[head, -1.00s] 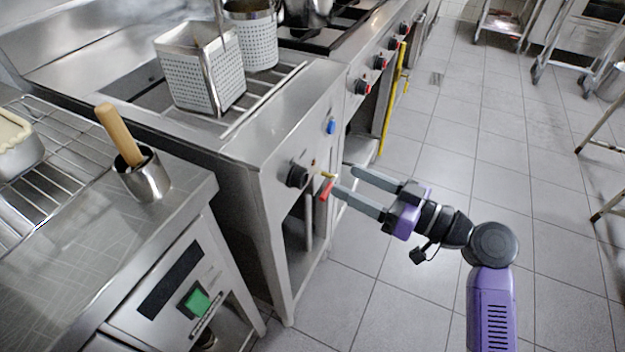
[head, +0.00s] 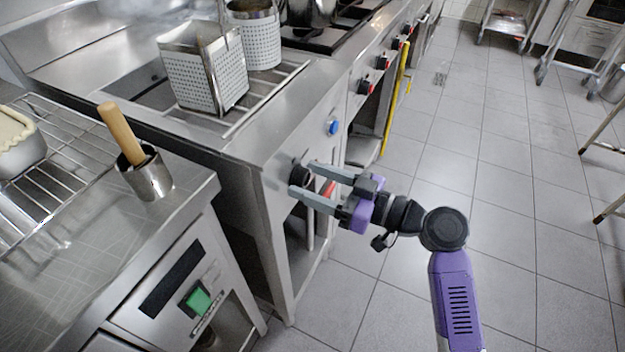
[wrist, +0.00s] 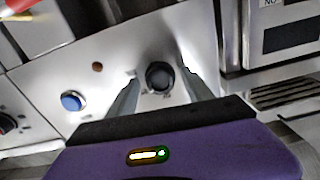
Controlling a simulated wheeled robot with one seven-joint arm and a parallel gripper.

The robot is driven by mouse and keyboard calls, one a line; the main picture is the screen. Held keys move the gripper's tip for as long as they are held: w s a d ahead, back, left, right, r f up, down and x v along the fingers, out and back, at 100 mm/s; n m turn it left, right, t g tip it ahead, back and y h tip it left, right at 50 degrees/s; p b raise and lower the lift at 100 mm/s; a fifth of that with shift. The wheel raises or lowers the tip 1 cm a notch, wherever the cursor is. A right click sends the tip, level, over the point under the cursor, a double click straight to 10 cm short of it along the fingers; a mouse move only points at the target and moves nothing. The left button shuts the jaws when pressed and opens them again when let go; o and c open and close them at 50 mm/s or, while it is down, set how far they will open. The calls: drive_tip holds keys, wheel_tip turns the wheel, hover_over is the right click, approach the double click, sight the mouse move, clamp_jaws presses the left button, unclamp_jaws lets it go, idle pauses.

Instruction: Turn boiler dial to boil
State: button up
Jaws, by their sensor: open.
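The black boiler dial (head: 301,174) sits on the steel front panel of the boiler (head: 270,150). In the wrist view the dial (wrist: 159,77) lies between my two fingers, a little beyond their tips. My gripper (head: 303,178) is open, with its fingers pointing at the panel on either side of the dial. In the wrist view my gripper (wrist: 157,80) shows a gap around the dial, and I cannot tell whether a finger touches it. In the head view the fingers partly cover the dial.
A blue button (head: 332,127) is on the same panel. Perforated baskets (head: 203,75) stand on the boiler top. A counter with a green switch (head: 197,300) is at left.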

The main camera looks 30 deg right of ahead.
drive_tip(key=shift+c, duration=0.2)
clamp_jaws()
drive_tip(key=shift+m, duration=0.3)
drive_tip(key=m+p, duration=0.3)
drive_tip(key=m, duration=0.2)
drive_tip(key=shift+r+m, duration=0.1)
drive_tip(key=shift+m, duration=0.2)
drive_tip(key=m+p, duration=0.2)
drive_tip(key=m, duration=0.1)
drive_tip(key=shift+m+p, duration=0.6)
drive_tip(key=shift+m, duration=0.7)
